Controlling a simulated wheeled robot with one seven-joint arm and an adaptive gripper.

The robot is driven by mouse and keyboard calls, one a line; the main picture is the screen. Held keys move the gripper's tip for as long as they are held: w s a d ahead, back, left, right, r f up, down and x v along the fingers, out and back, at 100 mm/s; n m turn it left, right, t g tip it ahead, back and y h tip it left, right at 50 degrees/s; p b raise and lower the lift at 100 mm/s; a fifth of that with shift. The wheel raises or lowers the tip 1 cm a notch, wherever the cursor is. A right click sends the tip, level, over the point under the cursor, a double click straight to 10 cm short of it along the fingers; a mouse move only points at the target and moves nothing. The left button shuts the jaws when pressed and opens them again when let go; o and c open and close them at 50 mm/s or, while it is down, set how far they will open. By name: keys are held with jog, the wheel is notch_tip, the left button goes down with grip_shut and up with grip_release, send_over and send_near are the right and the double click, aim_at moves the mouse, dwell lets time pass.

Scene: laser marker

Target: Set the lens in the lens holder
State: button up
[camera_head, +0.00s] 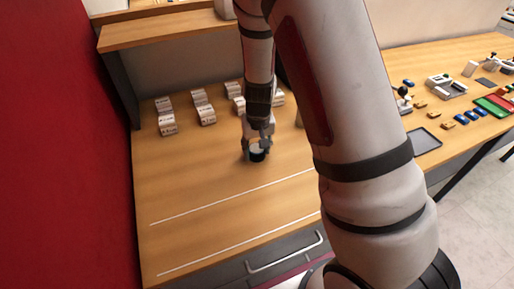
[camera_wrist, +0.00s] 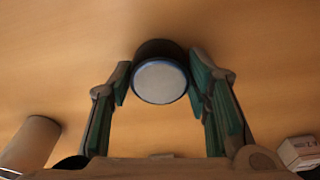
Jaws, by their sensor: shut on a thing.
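The lens (camera_wrist: 160,82) is a short dark cylinder with a pale round face and a bluish rim. It sits between the two fingertips of my gripper (camera_wrist: 160,80) in the wrist view. In the head view the lens (camera_head: 257,156) shows as a small dark round thing under my gripper (camera_head: 257,148), at or just above the wooden table. I cannot tell whether it touches the wood. My gripper is shut on it. I cannot pick out the lens holder for sure; my arm hides part of the table to the right of the gripper.
Small white boxes (camera_head: 168,124) stand in rows behind the gripper. A grey-brown cylinder (camera_wrist: 30,143) stands at lower left in the wrist view. A second table at right bears a dark tray (camera_head: 424,141), red and green trays (camera_head: 493,106) and small devices. The table's front left is clear.

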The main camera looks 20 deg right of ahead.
jog(key=o, duration=0.9)
jog(key=shift+f, duration=0.1)
jog(key=o, duration=0.4)
jog(key=shift+c, duration=0.2)
